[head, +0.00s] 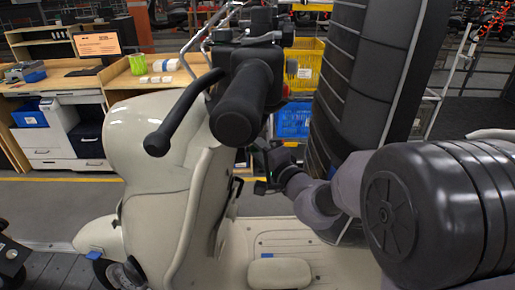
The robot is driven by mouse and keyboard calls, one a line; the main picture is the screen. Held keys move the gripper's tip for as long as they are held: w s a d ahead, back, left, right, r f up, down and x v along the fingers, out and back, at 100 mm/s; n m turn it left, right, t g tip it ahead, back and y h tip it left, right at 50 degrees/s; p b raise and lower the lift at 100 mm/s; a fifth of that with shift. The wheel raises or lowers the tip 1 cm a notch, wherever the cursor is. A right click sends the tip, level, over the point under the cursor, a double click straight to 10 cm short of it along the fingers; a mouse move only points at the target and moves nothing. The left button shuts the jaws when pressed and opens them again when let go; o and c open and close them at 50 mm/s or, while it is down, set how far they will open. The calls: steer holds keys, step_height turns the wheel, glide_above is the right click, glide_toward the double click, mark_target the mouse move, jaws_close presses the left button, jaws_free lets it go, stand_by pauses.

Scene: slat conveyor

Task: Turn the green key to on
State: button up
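A cream scooter (160,130) stands at the left and centre, its black handlebar grips (240,110) and brake lever facing me. I see no green key; the side of the scooter's front panel where a key could sit is turned away or hidden behind the handlebar and my gripper. My arm reaches in from the right, and my dark gripper (262,170) is beside the rear face of the front panel, below the handlebar. The fingers are small and dark, so I cannot tell whether they are open or shut, or whether they touch anything.
The scooter's footboard (290,240) lies below my gripper. A large black ribbed column stands just right of my gripper. Behind are a yellow crate (308,62), a blue crate (292,120) and a wooden workbench (65,78).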

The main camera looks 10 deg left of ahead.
steer(key=c, duration=0.7)
jaws_close()
steer(key=shift+r+p, duration=0.15)
steer(key=shift+p, duration=0.5)
steer(key=m+g+h+p, duration=0.1)
steer(key=p, duration=0.5)
steer(key=shift+g+h, duration=0.3)
steer(key=shift+m, duration=0.3)
